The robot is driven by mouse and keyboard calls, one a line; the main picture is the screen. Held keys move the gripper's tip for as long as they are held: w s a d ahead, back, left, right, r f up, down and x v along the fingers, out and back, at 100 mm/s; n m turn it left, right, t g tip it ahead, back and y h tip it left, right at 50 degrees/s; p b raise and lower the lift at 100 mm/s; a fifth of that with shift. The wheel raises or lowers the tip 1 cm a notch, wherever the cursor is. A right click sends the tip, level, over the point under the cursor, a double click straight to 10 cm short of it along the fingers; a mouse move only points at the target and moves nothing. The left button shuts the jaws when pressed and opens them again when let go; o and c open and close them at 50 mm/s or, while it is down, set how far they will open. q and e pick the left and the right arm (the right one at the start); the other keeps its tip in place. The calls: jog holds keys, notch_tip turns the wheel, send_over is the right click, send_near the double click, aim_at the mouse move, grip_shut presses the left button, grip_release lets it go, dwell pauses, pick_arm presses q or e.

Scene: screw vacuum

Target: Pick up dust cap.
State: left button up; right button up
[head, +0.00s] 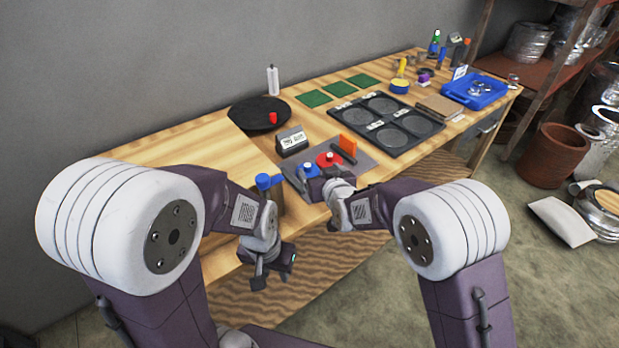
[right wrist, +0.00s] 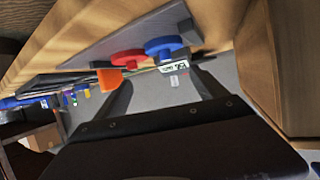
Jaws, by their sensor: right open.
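I cannot tell for sure which piece is the dust cap. A blue round knob-like piece (head: 310,171) and a red one (head: 329,159) stand on a grey plate (head: 372,157) at the bench's front edge. The blue piece (right wrist: 165,46) and red piece (right wrist: 128,57) also show in the right wrist view, just beyond the fingertips. My right gripper (right wrist: 165,85) is open, with nothing seen between its fingers; it is close to the blue piece. My left gripper (head: 272,272) hangs low in front of the bench, away from the pieces; its jaw opening is unclear.
An orange upright block (head: 347,146) stands beside the red piece. A small labelled box (head: 292,140) is behind the plate. A black disc (head: 250,112) carries a red item (head: 273,118). A dark tray (head: 410,135) and blue bin (head: 490,88) lie farther right.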

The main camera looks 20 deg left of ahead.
aim_at(308, 167)
jog(key=shift+s+a+f, duration=0.1)
jog(key=shift+a+f, duration=0.2)
jog(key=shift+f, duration=0.2)
jog(key=shift+s+a, duration=0.15)
jog(key=shift+a, duration=0.2)
jog(key=x, duration=0.3)
jog(key=shift+w+f, duration=0.15)
jog(key=shift+w, duration=0.25)
jog(key=x, duration=0.4)
jog(key=shift+w+a+f+b, duration=0.2)
jog(key=shift+a+f+b, duration=0.1)
jog(key=shift+a+b, duration=0.05)
